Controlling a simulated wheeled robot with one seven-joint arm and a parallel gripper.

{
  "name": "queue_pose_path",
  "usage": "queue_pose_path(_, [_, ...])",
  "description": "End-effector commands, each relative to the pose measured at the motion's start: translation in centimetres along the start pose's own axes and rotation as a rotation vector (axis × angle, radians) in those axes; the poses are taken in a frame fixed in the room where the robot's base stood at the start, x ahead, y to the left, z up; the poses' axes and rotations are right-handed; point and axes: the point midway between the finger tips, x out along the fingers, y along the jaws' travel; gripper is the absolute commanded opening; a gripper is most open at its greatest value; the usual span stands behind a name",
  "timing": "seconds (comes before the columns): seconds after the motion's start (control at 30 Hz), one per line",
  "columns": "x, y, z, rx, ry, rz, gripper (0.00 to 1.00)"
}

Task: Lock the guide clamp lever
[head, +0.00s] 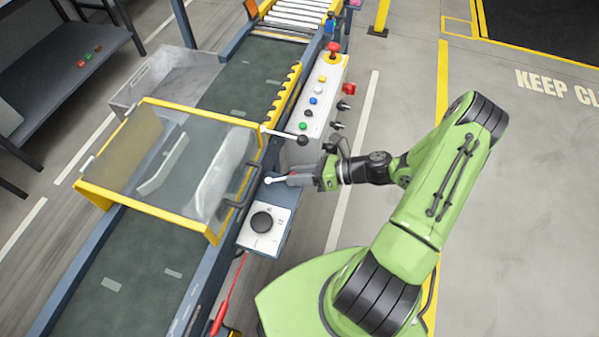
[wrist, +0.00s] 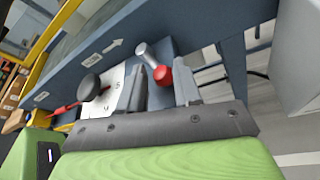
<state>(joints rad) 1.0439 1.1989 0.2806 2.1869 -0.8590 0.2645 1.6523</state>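The guide clamp lever (wrist: 148,54) shows in the wrist view as a short silver arm with a red knob (wrist: 162,74). It stands on the blue conveyor side rail. My gripper (wrist: 161,78) has its two grey fingers apart, one on each side of the red knob; whether either touches it I cannot tell. In the head view, my gripper (head: 288,179) reaches in from the right to the rail, and only the pale end of the lever (head: 268,180) shows past the fingertips. The red knob is hidden there.
A black-knobbed lever (head: 302,140) sits just above my gripper. A black dial (head: 262,222) on a white plate is below it. A yellow-framed clear guard (head: 170,165) with a black handle is left. A button panel (head: 322,95) stands behind. Open floor lies right.

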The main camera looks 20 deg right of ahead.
Motion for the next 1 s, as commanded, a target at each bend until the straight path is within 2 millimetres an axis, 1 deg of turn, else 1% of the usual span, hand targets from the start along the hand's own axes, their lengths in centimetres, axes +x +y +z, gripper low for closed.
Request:
queue_pose_path(0.03, [0.0, -0.2, -0.2, 0.002, 0.006, -0.006, 0.46])
queue_pose_path(0.07, [0.0, -0.2, -0.2, 0.002, 0.007, -0.006, 0.51])
queue_pose_path(0.47, [-0.1, -0.2, -0.1, 0.000, 0.004, -0.008, 0.51])
queue_pose_path(0.57, [-0.6, -0.3, -0.1, 0.000, 0.004, -0.010, 0.51])
queue_pose_path(0.67, [-2.5, -0.3, 0.0, 0.001, 0.005, -0.015, 0.51])
queue_pose_path(0.9, [-9.4, -0.2, 0.1, 0.000, 0.005, -0.015, 0.51])
queue_pose_path(1.0, [-12.1, -0.2, 0.1, 0.001, 0.005, -0.014, 0.51])
